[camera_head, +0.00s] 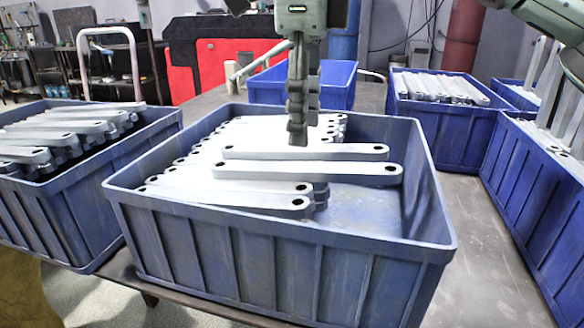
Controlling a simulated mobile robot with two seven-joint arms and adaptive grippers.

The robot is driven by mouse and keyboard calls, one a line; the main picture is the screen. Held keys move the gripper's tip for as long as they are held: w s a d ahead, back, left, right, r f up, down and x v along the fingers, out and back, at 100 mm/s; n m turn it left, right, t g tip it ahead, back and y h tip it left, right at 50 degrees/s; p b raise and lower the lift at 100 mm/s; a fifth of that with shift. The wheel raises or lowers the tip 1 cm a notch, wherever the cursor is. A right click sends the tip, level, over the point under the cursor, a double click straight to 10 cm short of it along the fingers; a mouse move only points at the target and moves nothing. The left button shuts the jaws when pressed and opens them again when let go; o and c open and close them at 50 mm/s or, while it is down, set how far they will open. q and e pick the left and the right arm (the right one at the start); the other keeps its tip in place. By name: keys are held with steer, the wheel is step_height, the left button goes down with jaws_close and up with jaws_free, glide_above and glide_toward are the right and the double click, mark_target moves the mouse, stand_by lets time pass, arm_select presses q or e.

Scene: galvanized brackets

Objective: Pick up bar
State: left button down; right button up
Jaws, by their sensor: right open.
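Pale grey metal bars with a hole near each end lie stacked in the blue crate (280,265) in the middle of the head view. Two bars lie apart on top, a farther one (340,153) and a nearer one (330,172). My right gripper (298,140) points straight down over the crate, just above or behind the left part of the farther bar. It is seen edge-on and is open, with no bar between its fingers that I can see. Whether it touches a bar cannot be told. My left gripper does not show.
The crate's right part has bare floor (365,208). Another crate of bars (75,215) stands at the left, and more stand at the right (540,190) and back right (450,130). A blue crate (335,85) is behind. The crate walls rise around the bars.

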mark_target(298, 167)
steer(key=shift+s+a+f, duration=0.1)
steer(key=shift+s+f, duration=0.05)
steer(key=shift+f, duration=0.65)
steer(key=f, duration=0.4)
steer(key=shift+a+f, duration=0.15)
steer(key=shift+a, duration=0.1)
jaws_close()
